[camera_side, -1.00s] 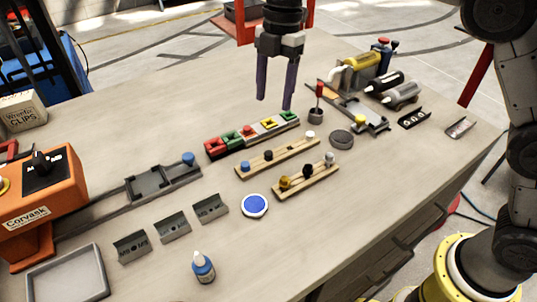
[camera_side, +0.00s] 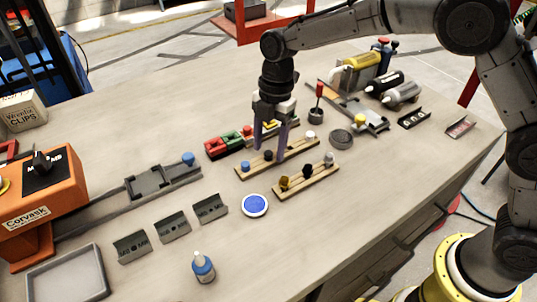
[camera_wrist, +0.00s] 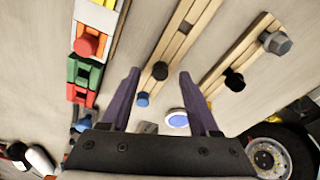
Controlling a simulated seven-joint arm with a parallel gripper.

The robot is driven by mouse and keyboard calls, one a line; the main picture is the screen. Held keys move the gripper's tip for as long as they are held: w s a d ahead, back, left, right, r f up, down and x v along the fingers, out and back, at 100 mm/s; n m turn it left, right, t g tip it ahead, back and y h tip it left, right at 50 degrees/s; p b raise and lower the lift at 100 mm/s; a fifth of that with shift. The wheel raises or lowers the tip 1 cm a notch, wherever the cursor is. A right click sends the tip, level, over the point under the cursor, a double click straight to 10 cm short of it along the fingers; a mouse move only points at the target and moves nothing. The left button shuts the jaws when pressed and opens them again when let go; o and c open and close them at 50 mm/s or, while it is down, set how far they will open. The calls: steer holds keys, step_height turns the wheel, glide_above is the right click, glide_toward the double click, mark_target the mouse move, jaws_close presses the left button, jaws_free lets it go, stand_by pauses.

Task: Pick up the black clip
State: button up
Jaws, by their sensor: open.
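Two small black pieces stand on wooden strips, and I cannot tell for sure which one is the black clip. One, a round black piece (camera_side: 268,156), is in the middle of the back strip (camera_side: 290,154). It shows between my fingers in the wrist view (camera_wrist: 160,71). The other, a lobed black piece (camera_side: 307,171), is in the middle of the front strip (camera_side: 322,172). It shows right of my fingers in the wrist view (camera_wrist: 234,79). My gripper (camera_side: 269,151) is open and empty, pointing down over the back strip. Its height above the black piece is unclear.
A blue piece (camera_side: 245,166) and a white piece (camera_side: 310,135) share the back strip; gold (camera_side: 285,183) and grey (camera_side: 329,158) pieces share the front one. A red, green and yellow block row (camera_side: 225,145) lies just behind. A blue disc (camera_side: 254,205) lies in front.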

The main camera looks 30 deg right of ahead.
steer(key=shift+f, duration=0.45)
jaws_close()
